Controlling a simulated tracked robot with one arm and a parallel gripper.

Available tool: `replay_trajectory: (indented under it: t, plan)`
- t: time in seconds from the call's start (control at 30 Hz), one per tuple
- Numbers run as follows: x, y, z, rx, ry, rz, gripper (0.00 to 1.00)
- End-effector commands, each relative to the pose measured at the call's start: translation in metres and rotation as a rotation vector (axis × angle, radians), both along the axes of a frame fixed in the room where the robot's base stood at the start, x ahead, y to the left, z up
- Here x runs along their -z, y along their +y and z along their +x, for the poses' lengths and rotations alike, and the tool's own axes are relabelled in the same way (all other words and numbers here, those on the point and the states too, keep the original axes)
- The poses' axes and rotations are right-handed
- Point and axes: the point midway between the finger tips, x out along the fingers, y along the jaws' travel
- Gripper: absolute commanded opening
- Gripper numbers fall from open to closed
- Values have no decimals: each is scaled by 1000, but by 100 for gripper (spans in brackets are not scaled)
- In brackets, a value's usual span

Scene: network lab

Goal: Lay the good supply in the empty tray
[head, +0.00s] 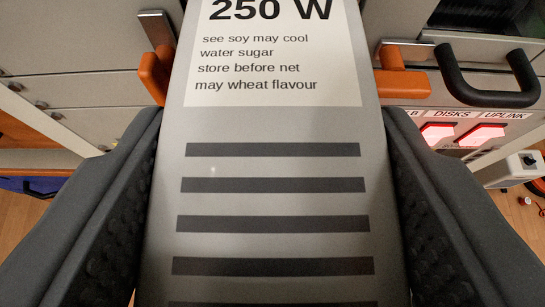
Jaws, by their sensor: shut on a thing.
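A grey power supply (265,125) with dark vent slots and a white label reading "250 W" fills the middle of the head view. My gripper (272,215) is shut on it, with one dark padded finger on its left side and one on its right. The supply's top end runs out of the picture, and its lower end is cut off too. I cannot make out an empty tray; the supply hides much of what lies behind it.
Behind stands a pale rack front. An orange latch (155,72) shows left of the supply and another orange latch (402,80) right of it. A black handle (487,92) and red lit panels labelled "DISKS" and "UPLINK" (480,137) are at the right. Wooden floor shows at both sides.

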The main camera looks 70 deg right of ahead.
Motion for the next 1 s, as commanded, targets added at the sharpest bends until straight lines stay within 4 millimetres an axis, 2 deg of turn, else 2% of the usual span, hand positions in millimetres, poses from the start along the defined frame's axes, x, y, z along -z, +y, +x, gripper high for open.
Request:
replay_trajectory:
  t: [0.27, 0.3, 0.37, 0.77, 1.0]
  plan:
    - [-1, 0, 0, -1, -3, -1, 0]
    - [-1, 0, 0, -1, -2, -1, 66]
    - [-1, 0, 0, 0, -2, -1, 80]
    - [-3, 6, -2, -1, 0, 0, 80]
    - [-18, 37, -11, -5, -2, 3, 80]
